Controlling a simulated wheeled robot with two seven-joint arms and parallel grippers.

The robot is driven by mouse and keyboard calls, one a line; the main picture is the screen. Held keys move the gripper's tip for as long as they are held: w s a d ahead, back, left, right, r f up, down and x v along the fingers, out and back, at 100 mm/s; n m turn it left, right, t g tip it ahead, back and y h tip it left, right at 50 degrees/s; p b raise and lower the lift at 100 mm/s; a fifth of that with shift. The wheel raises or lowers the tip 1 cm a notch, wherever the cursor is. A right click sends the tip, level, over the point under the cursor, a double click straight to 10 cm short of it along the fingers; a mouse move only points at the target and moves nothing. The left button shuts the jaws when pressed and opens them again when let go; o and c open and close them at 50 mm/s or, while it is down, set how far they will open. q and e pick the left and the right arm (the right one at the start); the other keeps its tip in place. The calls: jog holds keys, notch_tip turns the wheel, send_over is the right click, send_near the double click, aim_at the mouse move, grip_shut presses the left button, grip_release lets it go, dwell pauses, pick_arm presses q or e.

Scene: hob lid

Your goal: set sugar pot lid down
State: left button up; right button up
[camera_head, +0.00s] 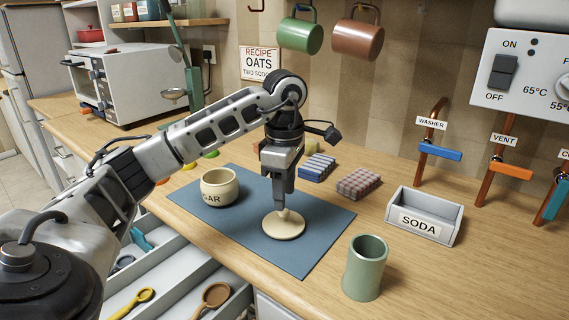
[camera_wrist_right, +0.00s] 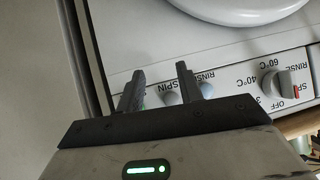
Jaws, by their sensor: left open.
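The sugar pot lid (camera_head: 284,226), a round cream disc with a knob, lies flat on the blue mat (camera_head: 324,224). My left gripper (camera_head: 283,203) points straight down over the lid, its open fingers at the knob; the knob is partly hidden by them. The cream sugar pot (camera_head: 219,187), lettering partly visible, stands uncovered on the mat to the left of the lid. My right gripper (camera_wrist_right: 160,72) shows in the right wrist view with its fingers apart and nothing between them, in front of a white panel with dials (camera_wrist_right: 277,83).
A green cup (camera_head: 364,268) stands at the front right, near a grey SODA tray (camera_head: 424,215). Two folded cloths (camera_head: 358,183) lie behind the mat. An open drawer (camera_head: 172,270) with utensils is below the counter's front edge. Mugs (camera_head: 300,36) hang above.

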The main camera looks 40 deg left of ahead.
aim_at(285, 211)
pick_arm(q)
notch_tip(285, 211, up, 7)
jog(key=p, duration=0.2)
jog(key=shift+r, duration=0.2)
dwell(0.4)
